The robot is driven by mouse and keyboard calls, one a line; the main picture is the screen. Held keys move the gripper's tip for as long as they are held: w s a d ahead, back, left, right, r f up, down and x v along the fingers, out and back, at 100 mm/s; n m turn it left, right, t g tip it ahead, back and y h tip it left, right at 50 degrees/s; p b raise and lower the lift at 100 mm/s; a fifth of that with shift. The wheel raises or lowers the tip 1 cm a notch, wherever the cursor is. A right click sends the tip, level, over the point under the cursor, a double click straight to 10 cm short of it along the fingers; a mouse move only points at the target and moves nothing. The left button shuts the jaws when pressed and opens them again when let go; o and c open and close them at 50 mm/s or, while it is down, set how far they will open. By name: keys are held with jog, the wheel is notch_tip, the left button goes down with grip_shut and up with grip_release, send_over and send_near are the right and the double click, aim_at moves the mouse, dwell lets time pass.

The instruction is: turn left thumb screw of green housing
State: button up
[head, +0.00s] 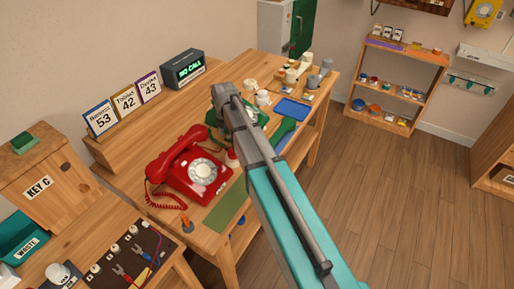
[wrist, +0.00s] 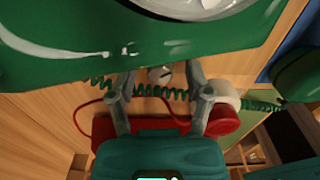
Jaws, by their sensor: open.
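The green housing (wrist: 150,45) fills the top of the wrist view, close to the camera. In the head view the green housing (head: 211,119) is mostly hidden behind my arm. A small grey thumb screw (wrist: 160,73) with a dark slot shows at the housing's lower edge in the wrist view. My gripper (wrist: 160,80) is open, with one finger on each side of the screw. A gap shows between each finger and the screw. In the head view my gripper (head: 222,95) is over the housing, its fingertips hard to make out.
A red dial phone (head: 190,170) stands left of the green housing. A green handset (head: 285,133) and a blue tray (head: 292,109) lie to the right. A green coiled cord (wrist: 180,92) runs behind my fingers. Small items crowd the table's back right.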

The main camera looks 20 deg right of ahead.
aim_at(228, 135)
jog(key=m, duration=0.4)
notch_tip(228, 135, up, 14)
jog(key=r+p, duration=0.1)
jog(key=p, duration=1.3)
jog(key=s+d+f+m+b, duration=0.1)
jog(key=s+d+f+m, duration=0.1)
jog(key=s+m, duration=0.8)
jog(key=s+d+f+m+b, duration=0.2)
jog(key=s+d+m, duration=0.1)
jog(key=s+m, duration=0.7)
jog(key=shift+s+d+m, duration=0.35)
jog(key=shift+d+m, duration=0.05)
jog(key=shift+m, duration=1.3)
jog(key=shift+c, duration=0.5)
